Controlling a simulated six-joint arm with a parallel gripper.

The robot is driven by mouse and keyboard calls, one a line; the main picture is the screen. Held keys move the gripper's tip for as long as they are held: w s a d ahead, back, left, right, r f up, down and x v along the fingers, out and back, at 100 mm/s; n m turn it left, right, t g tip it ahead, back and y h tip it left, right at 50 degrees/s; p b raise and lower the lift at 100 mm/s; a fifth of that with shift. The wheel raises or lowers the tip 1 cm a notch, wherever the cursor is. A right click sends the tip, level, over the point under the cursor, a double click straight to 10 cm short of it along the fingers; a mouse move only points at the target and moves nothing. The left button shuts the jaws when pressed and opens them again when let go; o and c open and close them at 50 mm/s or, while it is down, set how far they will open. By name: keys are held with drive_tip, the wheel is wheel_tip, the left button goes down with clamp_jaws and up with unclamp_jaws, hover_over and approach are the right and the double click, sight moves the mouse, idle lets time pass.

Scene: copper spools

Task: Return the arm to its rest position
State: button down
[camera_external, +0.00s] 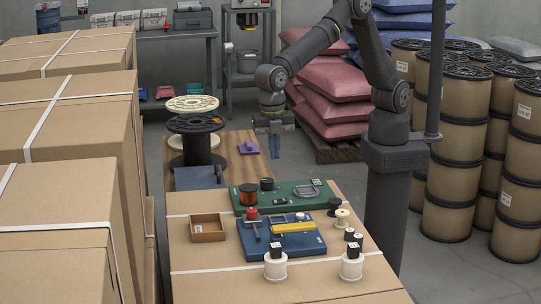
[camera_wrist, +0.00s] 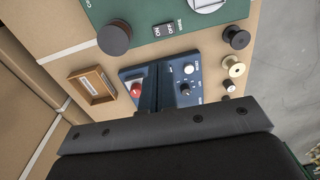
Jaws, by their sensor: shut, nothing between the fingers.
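My gripper (camera_external: 274,146) hangs from my arm in the external view, fingers pointing down and shut with nothing between them. It is in the air above the far part of the work area, behind the green board (camera_external: 300,205), apart from the things on the table. In the wrist view my fingers (camera_wrist: 167,103) show close together in front of the blue panel.
A small brown tray (camera_external: 208,238) sits left of the panel. Two white spools (camera_external: 275,270) (camera_external: 351,268) with black tops stand near the front; a cream spool (camera_external: 342,219) is at right. Stacked cartons (camera_external: 75,120) line the left. Large drums (camera_external: 455,170) crowd the right.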

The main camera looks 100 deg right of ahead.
sight(280, 201)
drive_tip(key=shift+r, duration=0.35)
drive_tip(key=f, duration=0.4)
drive_tip(key=s+f, duration=0.1)
drive_tip(key=f, duration=0.8)
drive_tip(key=shift+s+f, duration=0.15)
drive_tip(key=shift+f, duration=0.2)
drive_tip(key=c, duration=2.1)
unclamp_jaws()
